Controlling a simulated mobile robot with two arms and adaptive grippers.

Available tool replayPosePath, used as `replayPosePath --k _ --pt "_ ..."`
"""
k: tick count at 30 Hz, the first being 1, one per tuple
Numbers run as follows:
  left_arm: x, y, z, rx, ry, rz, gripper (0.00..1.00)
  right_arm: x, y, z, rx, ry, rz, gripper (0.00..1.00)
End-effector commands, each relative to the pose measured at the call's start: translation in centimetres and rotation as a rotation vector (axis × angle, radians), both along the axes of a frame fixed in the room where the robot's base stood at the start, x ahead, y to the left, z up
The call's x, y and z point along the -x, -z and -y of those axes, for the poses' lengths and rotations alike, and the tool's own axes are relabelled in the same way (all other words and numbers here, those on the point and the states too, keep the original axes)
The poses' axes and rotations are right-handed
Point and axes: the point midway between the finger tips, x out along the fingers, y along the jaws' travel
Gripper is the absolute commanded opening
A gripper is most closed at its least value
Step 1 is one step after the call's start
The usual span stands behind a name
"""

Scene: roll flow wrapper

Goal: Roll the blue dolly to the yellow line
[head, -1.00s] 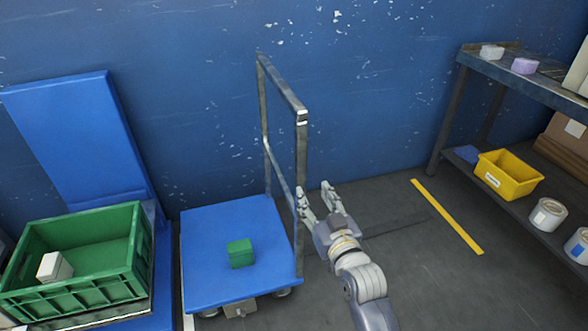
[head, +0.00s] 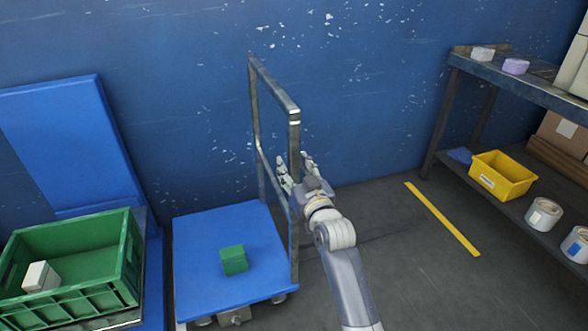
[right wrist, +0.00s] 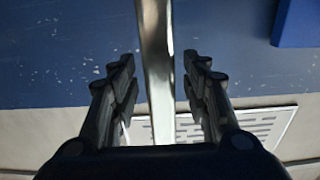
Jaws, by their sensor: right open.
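The blue dolly (head: 200,262) stands on the floor left of the middle. Its upright metal handle frame (head: 294,140) rises at its right side. A small green block (head: 233,260) lies on its deck. The yellow line (head: 441,219) runs on the floor to the right, apart from the dolly. My right gripper (head: 297,167) is open at the near post of the handle. In the right wrist view, a metal bar of the handle (right wrist: 156,60) passes between the open fingers (right wrist: 158,75), with gaps on both sides. My left gripper is not in view.
A green crate (head: 75,303) with a white box stands left of the dolly. A shelf (head: 500,72) with a yellow bin (head: 502,178) and cans stands at the right. The blue wall (head: 350,80) is behind. The floor between dolly and line looks clear.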

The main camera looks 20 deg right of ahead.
Motion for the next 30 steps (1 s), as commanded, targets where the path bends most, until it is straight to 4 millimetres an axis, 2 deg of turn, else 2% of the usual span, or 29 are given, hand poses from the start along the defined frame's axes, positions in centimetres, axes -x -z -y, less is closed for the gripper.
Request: replayPosePath --k 9,15,23,26,30 --pt "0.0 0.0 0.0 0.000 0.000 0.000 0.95 -0.2 0.0 0.0 0.000 0.000 0.000 0.43" --pt "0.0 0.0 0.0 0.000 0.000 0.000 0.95 -0.2 0.0 0.0 -0.001 0.000 0.000 0.00" --pt "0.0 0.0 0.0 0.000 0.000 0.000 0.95 -0.2 0.0 0.3 0.000 0.001 0.000 0.00" --pt "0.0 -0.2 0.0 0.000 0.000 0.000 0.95 -0.3 -0.1 1.0 0.002 0.002 0.000 0.00" --pt "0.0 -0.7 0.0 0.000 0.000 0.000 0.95 -0.3 -0.2 3.0 0.007 0.005 0.000 0.00"
